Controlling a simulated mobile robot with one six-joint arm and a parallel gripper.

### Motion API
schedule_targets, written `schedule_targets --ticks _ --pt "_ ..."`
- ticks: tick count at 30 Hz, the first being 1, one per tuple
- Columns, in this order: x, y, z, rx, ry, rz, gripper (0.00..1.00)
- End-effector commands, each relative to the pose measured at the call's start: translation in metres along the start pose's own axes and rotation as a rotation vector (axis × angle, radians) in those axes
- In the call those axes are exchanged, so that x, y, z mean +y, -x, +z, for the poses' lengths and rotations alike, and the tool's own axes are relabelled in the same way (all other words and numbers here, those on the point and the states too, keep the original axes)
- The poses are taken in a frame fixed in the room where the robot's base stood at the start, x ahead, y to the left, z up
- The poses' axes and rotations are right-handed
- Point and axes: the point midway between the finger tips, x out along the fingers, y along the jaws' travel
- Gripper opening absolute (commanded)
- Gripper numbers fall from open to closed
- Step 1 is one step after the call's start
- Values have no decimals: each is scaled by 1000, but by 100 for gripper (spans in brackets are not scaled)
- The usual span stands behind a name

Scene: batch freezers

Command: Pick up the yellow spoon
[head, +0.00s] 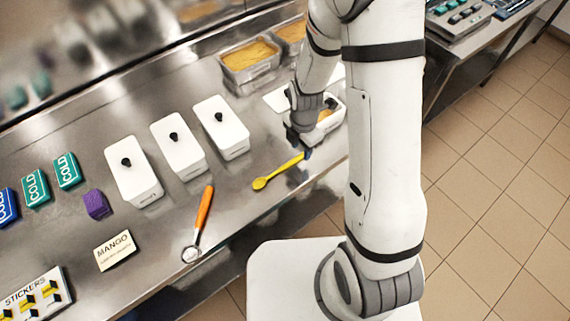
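The yellow spoon (277,173) lies on the steel counter, its bowl toward the lower left and its handle running up to the right. My gripper (304,150) is over the handle's upper right end, pointing down. The dark fingers are small and partly overlap the handle end. I cannot tell whether they touch it or whether they are open or shut.
White lidded tubs (220,127) stand to the left. An orange-handled scoop (204,207) lies left of the spoon, near the counter's front edge. A MANGO card (115,250) lies further left.

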Motion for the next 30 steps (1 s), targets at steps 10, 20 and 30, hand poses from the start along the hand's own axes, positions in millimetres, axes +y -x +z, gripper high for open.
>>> schedule_targets --ticks 10,20,30 --pt "0 -28 0 0 -1 0 39" --pt "0 -28 0 0 -1 1 29" --pt "0 -28 0 0 -1 0 2"
